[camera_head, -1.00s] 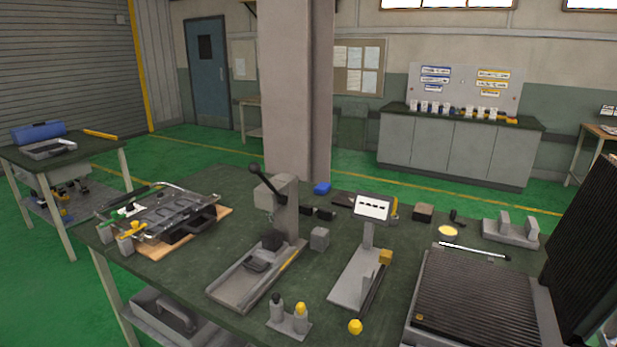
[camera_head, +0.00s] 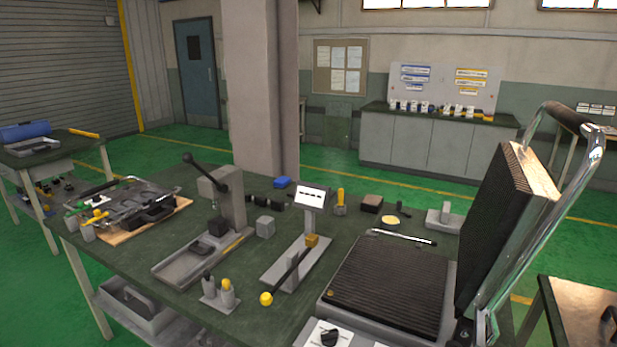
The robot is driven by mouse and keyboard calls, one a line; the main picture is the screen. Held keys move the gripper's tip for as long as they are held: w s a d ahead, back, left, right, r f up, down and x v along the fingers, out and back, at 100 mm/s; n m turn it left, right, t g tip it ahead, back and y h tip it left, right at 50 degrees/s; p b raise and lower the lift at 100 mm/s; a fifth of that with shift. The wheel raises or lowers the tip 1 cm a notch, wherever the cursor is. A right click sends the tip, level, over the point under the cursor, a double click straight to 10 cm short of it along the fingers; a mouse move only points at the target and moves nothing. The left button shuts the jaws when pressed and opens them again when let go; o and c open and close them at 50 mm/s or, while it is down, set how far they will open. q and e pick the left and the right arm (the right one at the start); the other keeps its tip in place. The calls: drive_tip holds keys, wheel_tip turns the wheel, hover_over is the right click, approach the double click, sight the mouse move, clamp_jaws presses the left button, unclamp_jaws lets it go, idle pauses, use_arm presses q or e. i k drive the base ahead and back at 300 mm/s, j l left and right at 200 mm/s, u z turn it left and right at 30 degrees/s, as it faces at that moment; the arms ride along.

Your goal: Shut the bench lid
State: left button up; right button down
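The bench press unit stands at the right front of the green bench, with a black ribbed lower plate (camera_head: 395,283) in a grey base. Its lid (camera_head: 508,215) is open and stands nearly upright at the right side of the base, ribbed face towards the left. A bright metal handle bar (camera_head: 585,190) with a dark grip at the top runs along the lid's outer side. A thin light rod (camera_head: 405,237) lies at the back edge of the lower plate. Neither of my grippers shows in the head view.
On the green bench (camera_head: 130,255) stand a lever press (camera_head: 225,205), a small display on a stand (camera_head: 311,197), a yellow knob (camera_head: 266,299) and a jig on a wooden board (camera_head: 120,208). A control panel with a black knob (camera_head: 330,337) is at the front. Another table (camera_head: 585,320) is at right.

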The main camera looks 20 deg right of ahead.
sight(517, 207)
drive_tip(key=l, duration=0.45)
drive_tip(key=k+l+z, duration=0.15)
drive_tip(key=l, duration=0.7)
drive_tip(key=i+l+z, duration=0.1)
drive_tip(key=l, duration=0.25)
